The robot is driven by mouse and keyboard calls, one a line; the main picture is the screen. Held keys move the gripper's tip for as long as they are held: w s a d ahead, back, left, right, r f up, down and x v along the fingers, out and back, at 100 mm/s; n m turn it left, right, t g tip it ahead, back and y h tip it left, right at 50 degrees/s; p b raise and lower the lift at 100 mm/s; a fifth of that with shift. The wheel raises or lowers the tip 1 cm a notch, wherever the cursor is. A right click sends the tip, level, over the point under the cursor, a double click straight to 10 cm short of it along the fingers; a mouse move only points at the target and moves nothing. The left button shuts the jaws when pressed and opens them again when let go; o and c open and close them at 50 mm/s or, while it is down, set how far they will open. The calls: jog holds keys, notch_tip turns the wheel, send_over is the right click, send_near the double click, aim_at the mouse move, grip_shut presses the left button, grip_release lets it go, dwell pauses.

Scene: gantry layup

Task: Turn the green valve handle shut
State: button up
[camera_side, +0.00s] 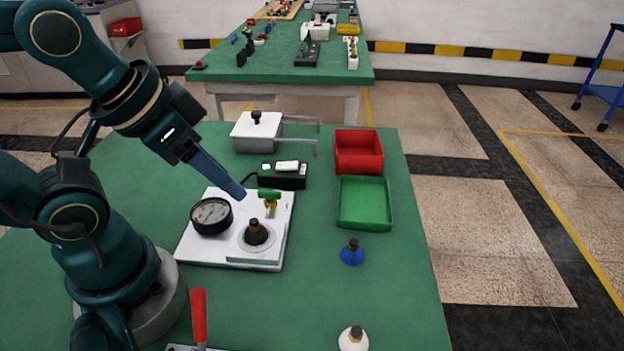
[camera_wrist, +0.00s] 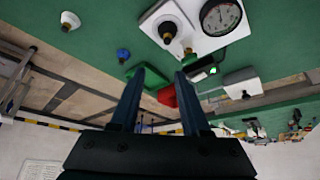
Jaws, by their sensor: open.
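The green valve handle (camera_side: 269,194) sits on a brass stem at the back right of a white panel (camera_side: 198,250). In the side view its bar lies roughly left to right. In the wrist view the brass stem (camera_wrist: 187,50) shows near the right fingertip, and the green handle is hard to make out. My gripper (camera_side: 241,193) is to the left of the handle and appears a little apart from it, pointing down and right. In the wrist view my gripper (camera_wrist: 160,74) has its two fingers spread with nothing between them.
The panel also carries a round gauge (camera_side: 211,215) and a black-topped knob (camera_side: 256,233). Behind are a black switch box (camera_side: 282,180) and a grey lidded box (camera_side: 257,131). A red bin (camera_side: 358,151) and green tray (camera_side: 364,203) stand right.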

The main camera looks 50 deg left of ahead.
jog(key=m+g, duration=0.5)
jog(key=m, duration=0.4)
send_over(269, 190)
notch_tip(269, 190, down, 6)
jog(key=shift+w+d+f, duration=0.15)
jog(key=shift+s+f+g, duration=0.2)
jog(key=shift+f+g, duration=0.1)
jog(key=shift+f, duration=2.65)
grip_shut()
